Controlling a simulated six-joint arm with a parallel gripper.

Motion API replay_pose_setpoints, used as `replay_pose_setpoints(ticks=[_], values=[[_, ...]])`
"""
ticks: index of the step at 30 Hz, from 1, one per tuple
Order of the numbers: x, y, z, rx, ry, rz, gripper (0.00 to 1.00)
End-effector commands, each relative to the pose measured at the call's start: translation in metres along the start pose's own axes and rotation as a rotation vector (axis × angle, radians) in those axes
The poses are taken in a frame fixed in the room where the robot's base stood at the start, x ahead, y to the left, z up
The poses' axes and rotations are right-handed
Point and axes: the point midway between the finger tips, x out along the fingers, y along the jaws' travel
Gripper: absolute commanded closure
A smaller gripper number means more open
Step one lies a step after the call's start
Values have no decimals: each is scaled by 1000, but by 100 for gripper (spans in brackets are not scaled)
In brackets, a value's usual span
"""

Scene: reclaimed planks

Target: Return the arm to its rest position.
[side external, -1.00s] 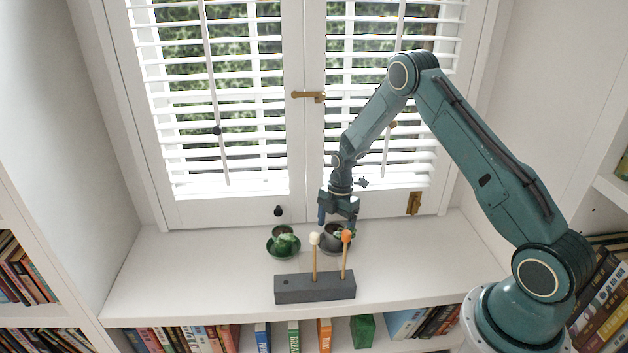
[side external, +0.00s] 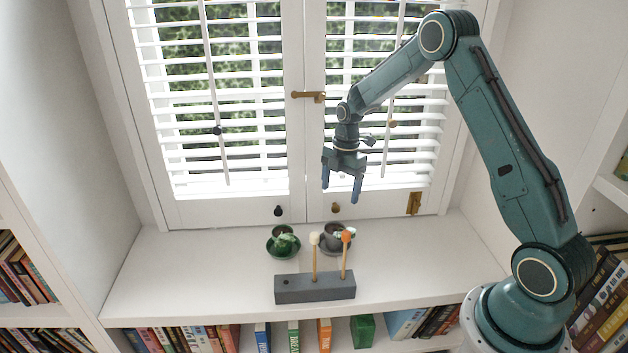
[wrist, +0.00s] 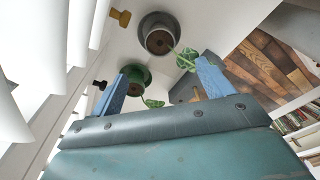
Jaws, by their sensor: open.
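My gripper (side external: 341,188) is open and empty. In the side external view it hangs in the air in front of the shuttered window, above the pots on the white sill (side external: 180,272). In the wrist view its two blue fingers (wrist: 160,85) stand apart, with the sill below them. My arm is raised and bent, with its elbow high at the right.
On the sill stand a green pot (side external: 283,247), a grey pot (side external: 330,246) and a grey block (side external: 300,290) holding two sticks, one white-tipped (side external: 314,240) and one orange-tipped (side external: 347,237). White shutters (side external: 240,120) are close behind. Books line shelves below.

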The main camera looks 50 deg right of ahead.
Motion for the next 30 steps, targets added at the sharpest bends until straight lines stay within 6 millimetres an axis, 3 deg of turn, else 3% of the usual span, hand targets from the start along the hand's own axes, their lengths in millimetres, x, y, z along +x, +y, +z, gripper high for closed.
replay_pose_setpoints(ticks=[11,20,30], values=[[-16,-2,-8,38,-9,15,21],[-72,-20,-39,209,-34,74,21],[-138,-62,-80,461,-40,163,21]])
